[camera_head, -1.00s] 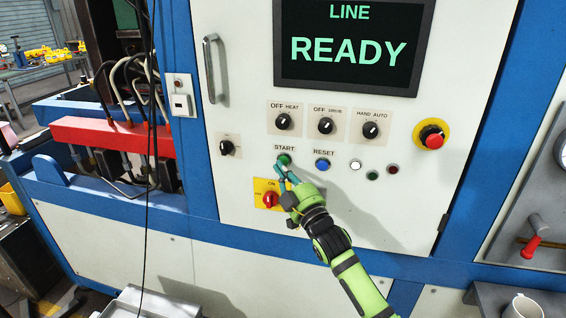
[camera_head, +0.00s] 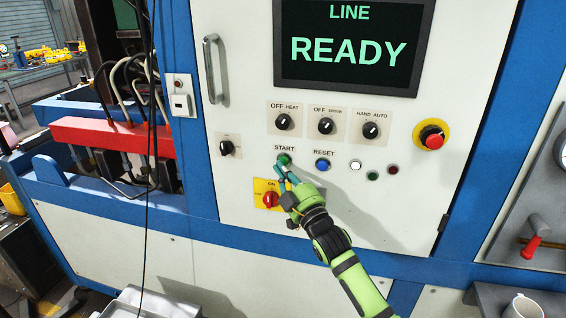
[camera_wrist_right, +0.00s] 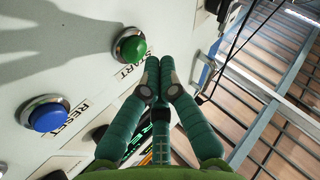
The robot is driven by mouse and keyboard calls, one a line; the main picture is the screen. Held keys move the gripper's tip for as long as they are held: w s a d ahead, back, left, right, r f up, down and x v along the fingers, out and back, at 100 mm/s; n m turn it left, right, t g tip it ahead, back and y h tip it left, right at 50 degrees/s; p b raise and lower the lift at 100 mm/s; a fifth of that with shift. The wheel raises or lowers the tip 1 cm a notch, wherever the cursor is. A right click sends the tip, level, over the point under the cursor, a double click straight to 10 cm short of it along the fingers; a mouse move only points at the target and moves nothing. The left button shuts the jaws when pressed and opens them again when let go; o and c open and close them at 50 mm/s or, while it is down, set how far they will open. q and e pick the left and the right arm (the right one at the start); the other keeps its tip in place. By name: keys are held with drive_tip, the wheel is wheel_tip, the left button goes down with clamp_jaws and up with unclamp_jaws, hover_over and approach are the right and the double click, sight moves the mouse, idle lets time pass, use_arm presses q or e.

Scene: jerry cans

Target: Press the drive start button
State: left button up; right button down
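The green START button (camera_head: 284,159) sits on the white control panel below the START label. It also shows in the right wrist view (camera_wrist_right: 130,45), uncovered, with its metal ring around it. My right gripper (camera_head: 281,172) has its teal fingertips just below the button in the head view. In the right wrist view its two fingertips (camera_wrist_right: 158,76) are together, with nothing between them, beside the button and apart from it in the picture. I cannot tell the exact gap to the panel. The screen (camera_head: 350,50) reads LINE READY. My left gripper is not in view.
The blue RESET button (camera_head: 322,165) is right of START. A red rotary switch (camera_head: 270,199) on a yellow plate is close below my fingers. Several black knobs are above, and a red emergency stop (camera_head: 432,137) is farther right.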

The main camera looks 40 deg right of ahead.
drive_tip(key=shift+w, duration=0.1)
drive_tip(key=shift+w+d, duration=0.2)
drive_tip(key=shift+d, duration=0.1)
drive_tip(key=shift+w+d, duration=0.35)
drive_tip(key=shift+d, duration=0.05)
idle(0.8)
idle(0.3)
drive_tip(key=shift+s+a+p, duration=0.4)
drive_tip(key=shift+s+a, duration=0.3)
drive_tip(key=shift+a, duration=0.1)
drive_tip(key=s+a+p, duration=0.2)
drive_tip(key=s+a, duration=0.1)
drive_tip(key=shift+s+a, duration=0.1)
drive_tip(key=shift+a, duration=0.2)
